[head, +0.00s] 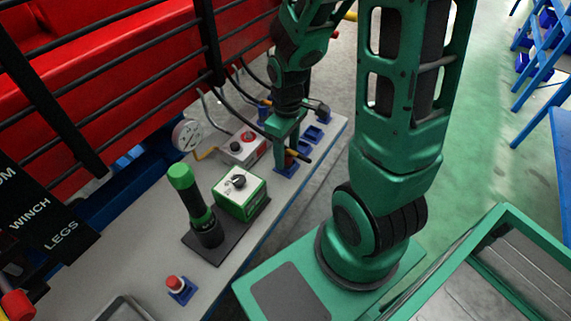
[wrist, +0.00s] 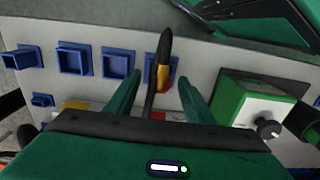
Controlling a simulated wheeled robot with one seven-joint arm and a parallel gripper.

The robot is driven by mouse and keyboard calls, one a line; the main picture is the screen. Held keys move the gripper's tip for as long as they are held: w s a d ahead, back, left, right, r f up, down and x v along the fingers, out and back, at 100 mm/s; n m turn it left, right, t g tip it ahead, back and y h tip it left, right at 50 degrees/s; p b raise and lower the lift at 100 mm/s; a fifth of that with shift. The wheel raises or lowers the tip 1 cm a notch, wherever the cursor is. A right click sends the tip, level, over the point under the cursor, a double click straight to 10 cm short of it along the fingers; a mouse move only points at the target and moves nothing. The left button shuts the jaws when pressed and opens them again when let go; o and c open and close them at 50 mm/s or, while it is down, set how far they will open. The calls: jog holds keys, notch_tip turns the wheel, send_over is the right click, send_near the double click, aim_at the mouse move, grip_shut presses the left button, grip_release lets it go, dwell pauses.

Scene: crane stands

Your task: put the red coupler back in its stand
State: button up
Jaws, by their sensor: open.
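My gripper (wrist: 161,77) is open, its two green fingers on either side of a black hose end with a yellow band (wrist: 162,76) and a red part (wrist: 168,87), likely the red coupler. No grip on it shows. The red part lies against a blue square stand (wrist: 174,62); whether it is seated inside, I cannot tell. In the head view my gripper (head: 287,143) is over the bench's right edge, with the red part (head: 290,160) and blue stand (head: 285,170) just below it. Fingers partly hide them.
Empty blue sockets (wrist: 74,60) line the bench edge beside the gripper. A green box with a black knob (head: 240,192) and a green-topped joystick (head: 190,200) stand nearer. A red-capped piece (head: 175,283) sits in a front blue holder. Hoses and a gauge (head: 187,135) stand behind.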

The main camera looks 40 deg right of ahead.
jog(key=shift+r, duration=2.5)
jog(key=shift+r, duration=0.15)
notch_tip(320, 180, up, 10)
jog(key=shift+r, duration=0.25)
jog(key=s+d+m, duration=0.4)
jog(key=s+m, duration=0.1)
jog(key=s, duration=0.2)
jog(key=s+d+m, duration=0.4)
jog(key=s+m, duration=0.2)
jog(key=s, duration=0.1)
jog(key=shift+s+r, duration=0.25)
jog(key=shift+s, duration=0.05)
jog(key=shift+w+f, duration=0.25)
jog(key=shift+w, duration=0.35)
